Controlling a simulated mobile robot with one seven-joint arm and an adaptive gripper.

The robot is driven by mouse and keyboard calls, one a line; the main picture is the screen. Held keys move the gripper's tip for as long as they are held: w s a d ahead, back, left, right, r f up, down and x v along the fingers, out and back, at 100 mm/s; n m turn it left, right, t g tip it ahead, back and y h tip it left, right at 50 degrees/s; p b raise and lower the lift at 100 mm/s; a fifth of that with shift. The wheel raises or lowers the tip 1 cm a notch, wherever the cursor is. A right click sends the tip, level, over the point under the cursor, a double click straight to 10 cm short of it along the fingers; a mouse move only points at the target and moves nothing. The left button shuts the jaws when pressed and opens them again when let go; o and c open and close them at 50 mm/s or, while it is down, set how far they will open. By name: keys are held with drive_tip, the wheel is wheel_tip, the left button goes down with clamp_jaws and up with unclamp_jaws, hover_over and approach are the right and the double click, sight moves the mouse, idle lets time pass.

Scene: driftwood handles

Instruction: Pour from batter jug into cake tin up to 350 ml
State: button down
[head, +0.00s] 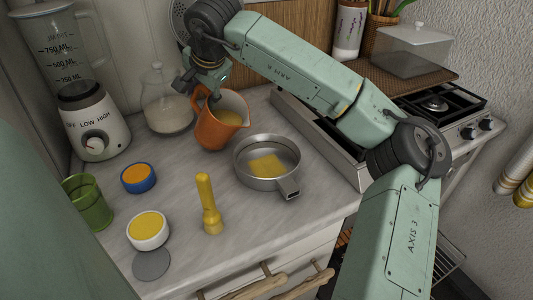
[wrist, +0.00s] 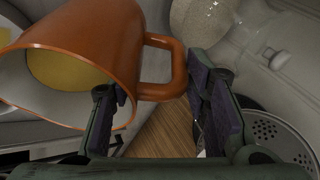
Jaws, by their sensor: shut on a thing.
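The orange batter jug (head: 212,128) holds yellow batter and is tilted a little to the right, toward the cake tin. My gripper (head: 203,82) is shut on the jug's handle at its upper left. In the wrist view the jug (wrist: 110,40) fills the upper left, with its handle between the fingers of my gripper (wrist: 160,88). The cake tin (head: 243,168) is a round grey pan just right of the jug, with a patch of yellow batter on its floor. No stream shows between jug and tin. I cannot tell whether the jug's base touches the counter.
A glass flask (head: 165,112) stands behind the jug and a blender (head: 95,125) at the left. A yellow pestle-like tool (head: 208,208), a blue-rimmed bowl (head: 138,178), a white bowl (head: 148,230) and a green cup (head: 90,205) stand in front. A stove (head: 430,105) is at right.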

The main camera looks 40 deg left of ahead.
drive_tip(key=shift+d+r, duration=0.1)
drive_tip(key=shift+r, duration=0.05)
drive_tip(key=shift+w+d, duration=0.15)
drive_tip(key=shift+d, duration=0.1)
drive_tip(key=shift+d+y, duration=0.15)
drive_tip(key=shift+y, duration=0.15)
drive_tip(key=shift+d+r, duration=0.1)
drive_tip(key=shift+d, duration=0.05)
drive_tip(key=shift+d+r+y, duration=0.1)
drive_tip(key=shift+r+y, duration=0.05)
drive_tip(key=shift+y, duration=0.15)
drive_tip(key=shift+w+d+r, duration=0.1)
drive_tip(key=shift+d, duration=0.05)
drive_tip(key=shift+d+r+y, duration=0.55)
drive_tip(key=shift+r+y, duration=0.15)
drive_tip(key=shift+y, duration=0.1)
drive_tip(key=shift+w+d+m+y, duration=0.15)
drive_tip(key=shift+d+m+y, duration=0.25)
drive_tip(key=shift+d+y, duration=0.35)
idle(1.6)
